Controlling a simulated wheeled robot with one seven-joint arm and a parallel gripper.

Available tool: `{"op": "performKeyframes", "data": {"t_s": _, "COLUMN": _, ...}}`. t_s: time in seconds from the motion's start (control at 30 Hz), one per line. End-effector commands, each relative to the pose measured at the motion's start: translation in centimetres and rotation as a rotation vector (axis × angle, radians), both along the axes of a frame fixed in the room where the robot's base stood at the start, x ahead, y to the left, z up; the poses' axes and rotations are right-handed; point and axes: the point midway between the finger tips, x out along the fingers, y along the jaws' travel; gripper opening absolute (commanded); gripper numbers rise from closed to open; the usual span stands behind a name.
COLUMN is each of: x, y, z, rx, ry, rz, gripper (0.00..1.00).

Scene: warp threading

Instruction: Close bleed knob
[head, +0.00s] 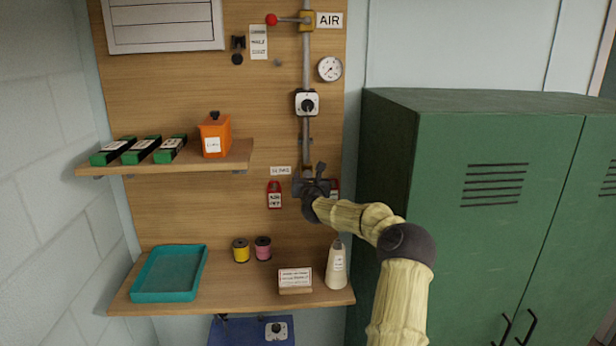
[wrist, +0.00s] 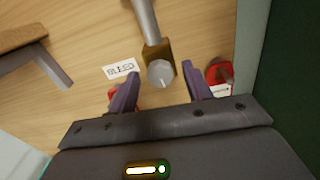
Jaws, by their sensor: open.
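The bleed knob (wrist: 160,73) is a round grey knob with a pale pointer mark. It sits on a brass block (wrist: 157,50) at the lower end of the grey pipe (wrist: 146,20). The wrist view shows my gripper (wrist: 161,70) open, with one dark finger on each side of the knob and visible gaps to both. Contact with the knob does not show. In the head view my gripper (head: 314,184) covers the knob. A white bleed label (wrist: 121,68) is left of the block; it also shows in the head view (head: 281,170).
A red tag (head: 275,195) hangs left of my gripper, and another red item (wrist: 219,76) is close to the right finger. A shelf (head: 222,160) juts out at left. A green locker (head: 450,200) stands at right. Spools and a white bottle (head: 337,265) stand below.

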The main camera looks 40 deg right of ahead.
Motion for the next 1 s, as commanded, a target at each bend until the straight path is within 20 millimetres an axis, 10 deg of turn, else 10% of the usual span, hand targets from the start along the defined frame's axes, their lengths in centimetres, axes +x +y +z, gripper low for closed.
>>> {"op": "performKeyframes", "data": {"t_s": 0.1, "x": -0.03, "y": -0.01, "z": -0.02, "rx": 0.0, "ry": 0.0, "rz": 0.0, "gripper": 0.49}}
{"op": "performKeyframes", "data": {"t_s": 0.33, "x": -0.04, "y": -0.01, "z": 0.0, "rx": 0.001, "ry": 0.0, "rz": -0.001, "gripper": 0.05}}
{"op": "performKeyframes", "data": {"t_s": 1.0, "x": -0.06, "y": 0.03, "z": -0.4, "rx": -0.159, "ry": 0.093, "rz": -0.001, "gripper": 0.05}}
